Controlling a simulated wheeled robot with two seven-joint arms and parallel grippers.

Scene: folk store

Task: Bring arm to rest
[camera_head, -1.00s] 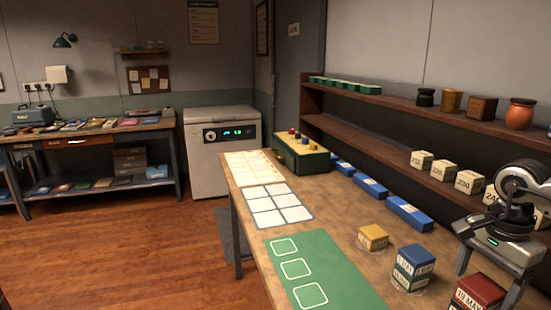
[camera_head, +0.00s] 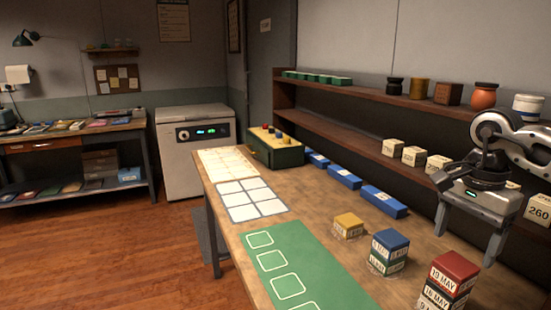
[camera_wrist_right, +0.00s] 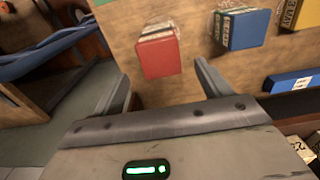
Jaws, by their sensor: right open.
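My right gripper (camera_head: 469,235) is open and empty at the right of the head view, above the right side of the table (camera_head: 225,205). In the right wrist view its two fingers (camera_wrist_right: 160,88) stand wide apart. A red-topped block stack (camera_head: 450,282) is beyond and between the fingertips in the wrist view (camera_wrist_right: 158,55), apart from them. A blue-topped stack (camera_head: 389,252) and a yellow block (camera_head: 348,226) stand farther along the table. My left gripper is not in view.
A green mat (camera_head: 300,255) with white outlines lies at the table's front. Blue boxes (camera_head: 384,201) lie along the back. A shelf (camera_head: 360,144) with numbered cream blocks (camera_head: 413,156) and pots (camera_head: 484,96) stands behind. Wooden floor at left is clear.

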